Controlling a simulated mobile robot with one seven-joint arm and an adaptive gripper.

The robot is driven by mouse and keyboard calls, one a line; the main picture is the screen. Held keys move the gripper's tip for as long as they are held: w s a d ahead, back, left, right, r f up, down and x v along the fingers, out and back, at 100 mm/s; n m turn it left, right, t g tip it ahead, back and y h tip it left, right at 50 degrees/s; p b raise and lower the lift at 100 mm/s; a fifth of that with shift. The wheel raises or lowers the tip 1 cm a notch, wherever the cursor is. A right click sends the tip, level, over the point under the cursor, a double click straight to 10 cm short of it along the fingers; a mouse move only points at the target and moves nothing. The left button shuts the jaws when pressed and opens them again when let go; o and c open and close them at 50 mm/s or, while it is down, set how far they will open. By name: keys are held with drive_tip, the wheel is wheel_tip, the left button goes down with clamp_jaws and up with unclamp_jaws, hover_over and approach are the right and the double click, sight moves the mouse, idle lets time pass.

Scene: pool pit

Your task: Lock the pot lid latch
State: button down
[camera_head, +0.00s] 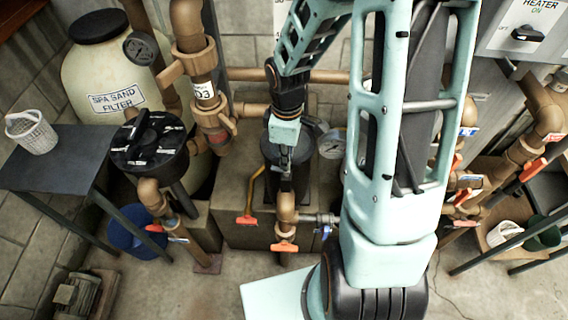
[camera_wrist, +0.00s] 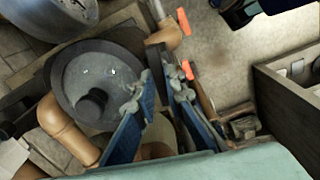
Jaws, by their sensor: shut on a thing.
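The pot is a dark upright cylinder (camera_head: 290,185) below my arm in the head view, partly covered by my wrist. In the wrist view its round grey lid (camera_wrist: 85,75) with a dark centre knob fills the left middle. My gripper (camera_wrist: 163,68) is at the lid's right rim, its blue-backed fingers close together around a dark piece that looks like the pot lid latch (camera_wrist: 155,55). In the head view my gripper (camera_head: 285,165) points down at the pot's front side.
Brown pipes with orange-handled valves (camera_head: 285,247) stand close in front of the pot. A black-lidded filter housing (camera_head: 148,145) stands left, beside a dark table (camera_head: 60,160). Open concrete floor lies in front.

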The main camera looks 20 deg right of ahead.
drive_tip(key=m+b, duration=0.1)
drive_tip(key=m, duration=0.3)
drive_tip(key=shift+f+m+b, duration=0.15)
drive_tip(key=shift+m+b, duration=0.15)
drive_tip(key=m+b, duration=0.1)
drive_tip(key=m, duration=0.2)
drive_tip(key=shift+m, duration=0.4)
drive_tip(key=m+b, duration=0.1)
drive_tip(key=m, duration=0.2)
drive_tip(key=shift+m, duration=0.4)
drive_tip(key=m, duration=0.4)
drive_tip(key=shift+m, duration=0.3)
drive_tip(key=c, duration=1.9)
unclamp_jaws()
drive_tip(key=shift+r, duration=0.25)
